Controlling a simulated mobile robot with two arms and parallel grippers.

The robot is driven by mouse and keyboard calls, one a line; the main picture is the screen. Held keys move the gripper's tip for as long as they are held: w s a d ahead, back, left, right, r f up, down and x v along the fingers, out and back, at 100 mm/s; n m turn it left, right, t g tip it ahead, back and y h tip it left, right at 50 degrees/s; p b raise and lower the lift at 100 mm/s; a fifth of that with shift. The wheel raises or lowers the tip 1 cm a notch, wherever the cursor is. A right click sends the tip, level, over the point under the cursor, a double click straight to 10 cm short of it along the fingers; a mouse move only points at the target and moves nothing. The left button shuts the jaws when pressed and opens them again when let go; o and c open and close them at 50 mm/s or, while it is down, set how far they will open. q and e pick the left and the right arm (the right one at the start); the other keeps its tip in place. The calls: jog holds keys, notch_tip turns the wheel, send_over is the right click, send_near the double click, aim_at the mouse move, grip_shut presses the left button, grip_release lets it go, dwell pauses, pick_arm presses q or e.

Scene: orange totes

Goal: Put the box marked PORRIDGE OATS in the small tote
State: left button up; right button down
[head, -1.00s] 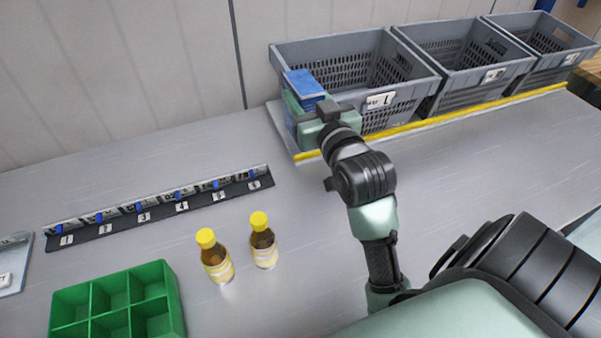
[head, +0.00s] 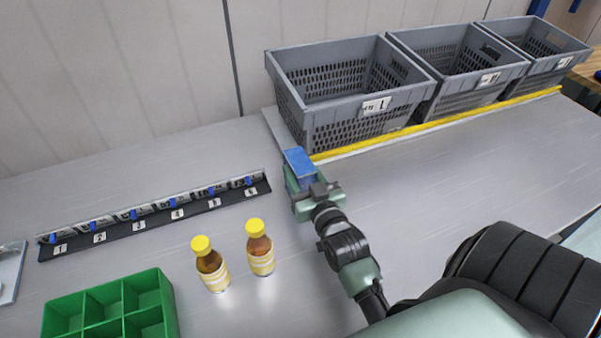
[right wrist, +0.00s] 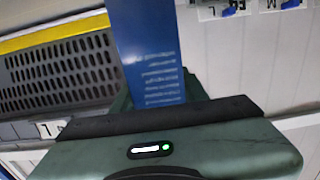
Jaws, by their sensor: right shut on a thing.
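A blue box (head: 299,162) is held by my right gripper (head: 304,185) in the head view, above the table just in front of the leftmost grey tote. In the right wrist view the blue box (right wrist: 150,55) rises behind my gripper, with small pale print on its face. The print is too small to read, so I cannot tell whether it says PORRIDGE OATS. Grey crates stand at the back: the left one (head: 345,128) bears a tag with 1. No orange or clearly small tote shows. My left gripper is not in view.
A yellow strip (head: 430,127) runs along the front of the crates. Two brown bottles with yellow caps (head: 211,265) (head: 260,250) stand left of my right arm. A green divided tray (head: 110,312) is at the front left, and a numbered rail (head: 160,215) lies behind it.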

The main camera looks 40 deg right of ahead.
jog(key=shift+f, duration=0.25)
jog(key=shift+f, duration=0.15)
jog(key=c, duration=0.8)
grip_release()
jog(key=shift+o, duration=0.2)
